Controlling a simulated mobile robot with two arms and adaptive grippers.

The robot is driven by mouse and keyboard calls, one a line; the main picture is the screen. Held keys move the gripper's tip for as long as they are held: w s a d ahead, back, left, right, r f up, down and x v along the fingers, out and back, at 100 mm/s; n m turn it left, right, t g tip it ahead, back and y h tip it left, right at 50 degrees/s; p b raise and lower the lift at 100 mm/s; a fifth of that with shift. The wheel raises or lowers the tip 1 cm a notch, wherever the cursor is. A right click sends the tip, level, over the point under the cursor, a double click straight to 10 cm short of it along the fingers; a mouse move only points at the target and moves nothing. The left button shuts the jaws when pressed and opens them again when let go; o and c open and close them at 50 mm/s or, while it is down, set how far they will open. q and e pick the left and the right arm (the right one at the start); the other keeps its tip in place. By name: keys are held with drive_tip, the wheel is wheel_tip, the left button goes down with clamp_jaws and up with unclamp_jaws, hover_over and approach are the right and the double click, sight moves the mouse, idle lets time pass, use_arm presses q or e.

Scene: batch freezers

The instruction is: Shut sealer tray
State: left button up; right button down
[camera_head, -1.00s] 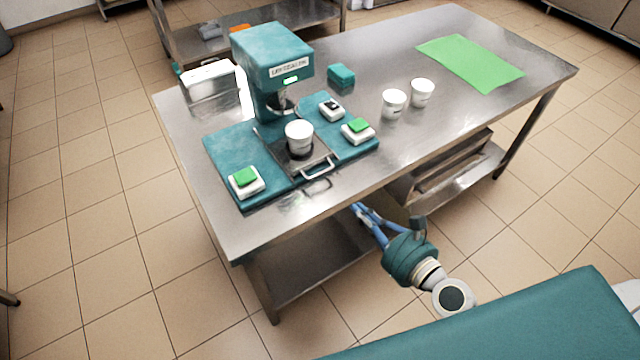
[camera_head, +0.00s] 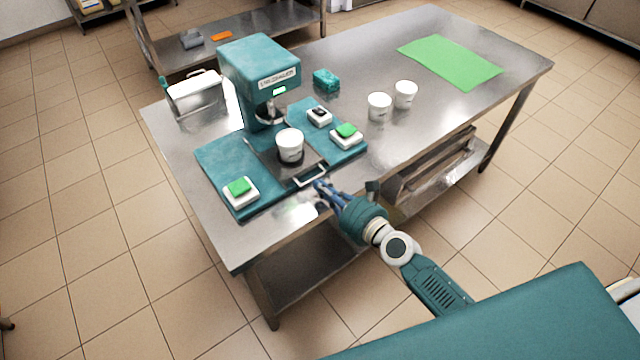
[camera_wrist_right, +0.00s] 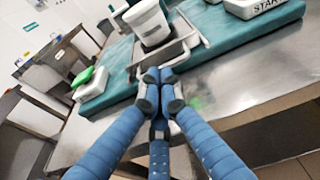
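The teal cup sealer (camera_head: 258,75) stands on the steel table. Its dark sealer tray (camera_head: 313,160) is out in front of the sealing head and bears a white cup (camera_head: 290,145), upright. The tray's metal handle (camera_head: 311,177) faces the table's front edge. My right gripper (camera_head: 321,186) is just in front of the handle. In the right wrist view its fingertips (camera_wrist_right: 158,80) are together with nothing seen between them, close to the handle (camera_wrist_right: 172,56); I cannot tell whether they touch it. The cup (camera_wrist_right: 148,22) shows beyond. My left gripper is out of view.
White boxes with green buttons sit at the base's left (camera_head: 240,190) and right (camera_head: 346,135). A third white box (camera_head: 319,115) is behind. Two white cups (camera_head: 379,106) and a green mat (camera_head: 450,61) are to the right. A metal container (camera_head: 195,93) is at left.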

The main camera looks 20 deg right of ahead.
sight(295, 160)
drive_tip(key=shift+w+a+f, duration=0.15)
drive_tip(key=shift+w, duration=0.3)
drive_tip(key=x, duration=0.3)
drive_tip(key=r+x, duration=0.1)
drive_tip(key=x, duration=0.4)
drive_tip(key=shift+w+a+r, duration=0.1)
drive_tip(key=shift+w+r, duration=0.2)
drive_tip(key=shift+w, duration=0.2)
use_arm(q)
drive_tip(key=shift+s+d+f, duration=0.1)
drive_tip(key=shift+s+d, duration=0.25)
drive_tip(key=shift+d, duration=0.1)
use_arm(e)
drive_tip(key=shift+r, duration=0.2)
drive_tip(key=shift+s+r, duration=0.1)
